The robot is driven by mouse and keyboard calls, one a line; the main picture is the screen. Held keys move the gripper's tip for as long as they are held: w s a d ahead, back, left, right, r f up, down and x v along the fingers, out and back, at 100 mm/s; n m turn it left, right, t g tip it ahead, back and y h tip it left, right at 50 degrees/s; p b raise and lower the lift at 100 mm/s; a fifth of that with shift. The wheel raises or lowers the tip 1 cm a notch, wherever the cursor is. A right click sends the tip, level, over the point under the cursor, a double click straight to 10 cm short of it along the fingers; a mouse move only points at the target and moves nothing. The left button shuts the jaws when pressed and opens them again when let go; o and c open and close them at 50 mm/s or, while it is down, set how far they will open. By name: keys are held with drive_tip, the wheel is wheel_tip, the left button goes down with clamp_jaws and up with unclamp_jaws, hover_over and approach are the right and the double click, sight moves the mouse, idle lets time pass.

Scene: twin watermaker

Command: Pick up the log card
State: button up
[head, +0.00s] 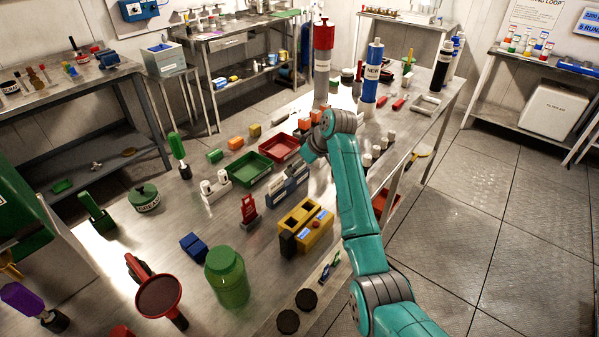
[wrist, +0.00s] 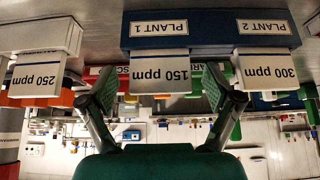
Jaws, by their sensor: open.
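No card reads "log" in either view, so I cannot tell which one is the log card. In the wrist view, where lettering appears upside down, a white card marked 150 ppm (wrist: 160,76) hangs from a blue holder marked PLANT 1 (wrist: 160,29). My gripper (wrist: 158,88) is open, with one finger on each side of that card and visible gaps. A 300 ppm card (wrist: 266,71) is to the right at the PLANT 2 holder (wrist: 264,27), and a 250 ppm card (wrist: 36,79) is to the left. In the head view, my wrist hides the fingers near the blue-and-white card holder (head: 287,186).
On the bench, a green tray (head: 249,169) and a red tray (head: 279,148) lie behind the holder. A yellow box (head: 304,226) and a red tag stand (head: 249,211) are in front. A green jar (head: 227,277) stands nearer. Tall cylinders (head: 323,62) stand at the back.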

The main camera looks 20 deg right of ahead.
drive_tip(key=c, duration=1.1)
